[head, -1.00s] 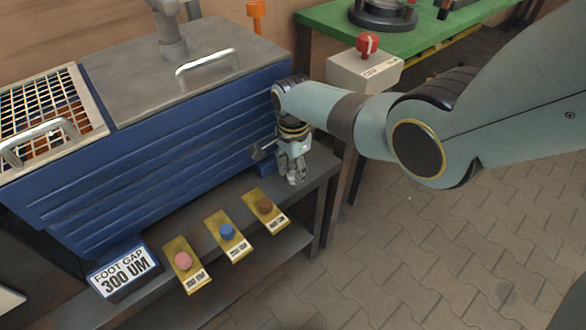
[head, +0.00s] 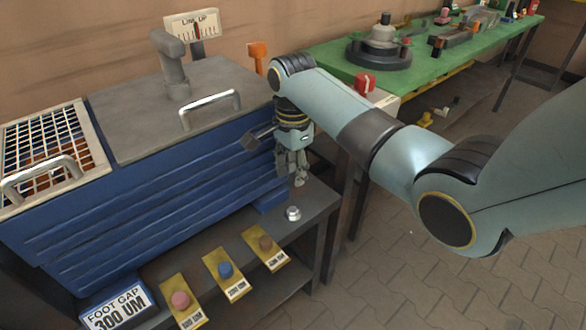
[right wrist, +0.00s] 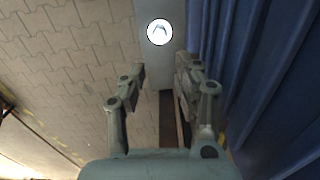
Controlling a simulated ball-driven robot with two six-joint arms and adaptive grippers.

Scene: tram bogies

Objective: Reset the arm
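My right gripper (head: 298,182) hangs fingers-down beside the right end of the blue ribbed machine (head: 150,190), over the dark bench (head: 318,205). In the right wrist view its two fingers (right wrist: 160,78) stand apart with nothing between them. A small round silver piece (head: 293,213) sits on the bench just below the fingertips; a bright round piece (right wrist: 159,32), likely the same one, shows beyond the fingers in the right wrist view. My right arm reaches in from the right. My left gripper is not in view.
A red knob (head: 365,83) and a green table (head: 440,60) with several parts stand behind my arm. The paved floor (head: 400,280) at right is clear.

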